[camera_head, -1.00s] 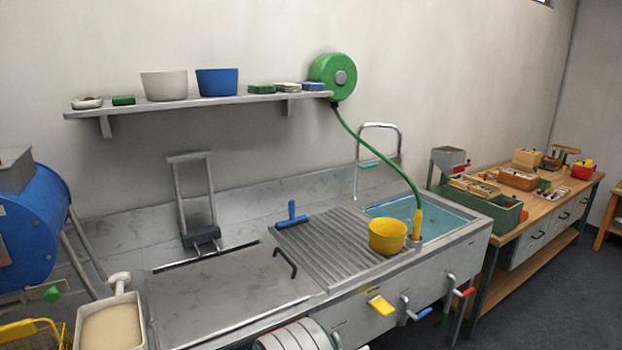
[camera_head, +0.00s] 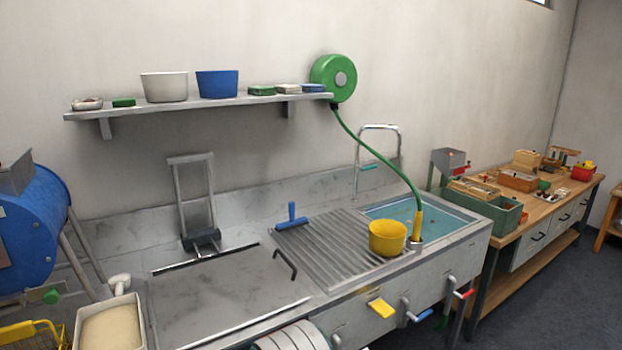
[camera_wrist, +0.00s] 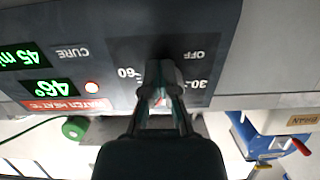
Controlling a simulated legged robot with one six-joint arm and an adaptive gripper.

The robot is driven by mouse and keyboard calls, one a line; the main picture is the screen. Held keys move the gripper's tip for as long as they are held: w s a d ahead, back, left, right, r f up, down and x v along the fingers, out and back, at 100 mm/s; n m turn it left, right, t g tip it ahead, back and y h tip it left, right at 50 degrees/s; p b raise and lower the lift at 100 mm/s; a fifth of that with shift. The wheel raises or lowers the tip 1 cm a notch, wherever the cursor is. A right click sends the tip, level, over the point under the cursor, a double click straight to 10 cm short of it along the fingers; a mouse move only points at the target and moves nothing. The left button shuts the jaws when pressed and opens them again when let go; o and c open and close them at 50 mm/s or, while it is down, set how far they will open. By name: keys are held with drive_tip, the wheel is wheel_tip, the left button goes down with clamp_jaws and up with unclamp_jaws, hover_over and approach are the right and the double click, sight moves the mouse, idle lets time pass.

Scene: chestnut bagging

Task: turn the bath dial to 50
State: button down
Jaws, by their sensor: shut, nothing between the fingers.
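In the wrist view a dark control panel (camera_wrist: 110,20) fills the upper part, its lettering turned over. Printed marks OFF, 30 and 60 stand around the place where my gripper (camera_wrist: 163,84) meets the panel. My gripper is shut, its fingertips close together at the dial position between the 60 and 30 marks. The dial itself is mostly hidden behind the fingers, so its pointer and any contact cannot be told. My gripper does not show in the head view.
A steel sink unit (camera_head: 235,295) carries a yellow pot (camera_head: 387,238) and a blue-handled tool (camera_head: 292,217). Levers, including a yellow one (camera_head: 381,307), stick out of its front. A blue drum (camera_head: 35,225) stands left, a wooden bench (camera_head: 545,215) right.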

drive_tip(key=shift+a+r, duration=0.15)
drive_tip(key=shift+a, duration=0.2)
drive_tip(key=shift+s, duration=0.1)
drive_tip(key=s+d, duration=0.3)
drive_tip(key=s, duration=0.2)
drive_tip(key=shift+r, duration=0.4)
drive_tip(key=shift+d+r, duration=0.1)
drive_tip(key=shift+d, duration=0.05)
